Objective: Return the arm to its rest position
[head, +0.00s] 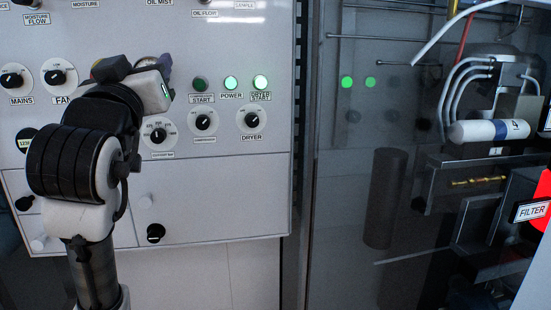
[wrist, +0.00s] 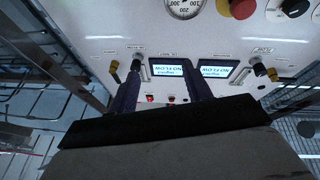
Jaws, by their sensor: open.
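My arm (head: 92,170) rises at the left of the head view, in front of the white control panel (head: 215,205). Its upper end is bent toward the panel's knobs and lights. My gripper is at that upper end, mostly hidden behind my own wrist in the head view. In the wrist view my gripper (wrist: 163,84) shows two dark fingers standing well apart, with nothing between them. Beyond the fingers is a panel face with two lit displays (wrist: 178,70) (wrist: 216,71). I cannot tell the exact distance from fingertips to panel.
A red button (wrist: 243,8) shows in the wrist view. At right, behind glass, are a white cylinder (head: 488,132) and a FILTER label (head: 531,211).

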